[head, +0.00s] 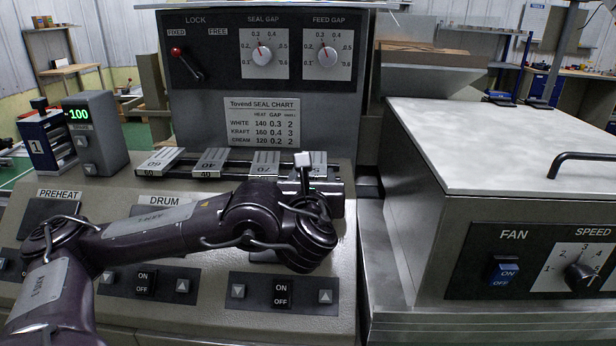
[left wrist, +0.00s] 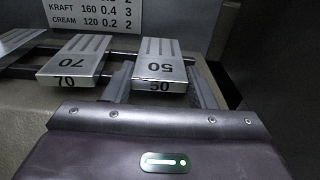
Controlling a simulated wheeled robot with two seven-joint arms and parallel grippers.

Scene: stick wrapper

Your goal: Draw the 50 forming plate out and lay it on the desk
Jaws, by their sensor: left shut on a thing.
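The 50 forming plate (left wrist: 165,62) is a grey ribbed block with "50" on its top and front face. It sits at the right end of the row, and in the head view (head: 319,164) my wrist partly covers it. My left gripper (left wrist: 160,80) is shut on the 50 plate, with one finger on each side of it. In the head view my left gripper (head: 314,184) is at the right end of the rack, its fingers mostly hidden. The desk surface cannot be made out clearly. My right gripper is in neither view.
The 70 plate (left wrist: 75,62) stands just left of the 50 plate. The 40 plate (head: 209,162) and 60 plate (head: 160,161) are further left on the rack (head: 190,174). A control panel (head: 265,60) rises behind. A large metal box (head: 470,125) stands to the right.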

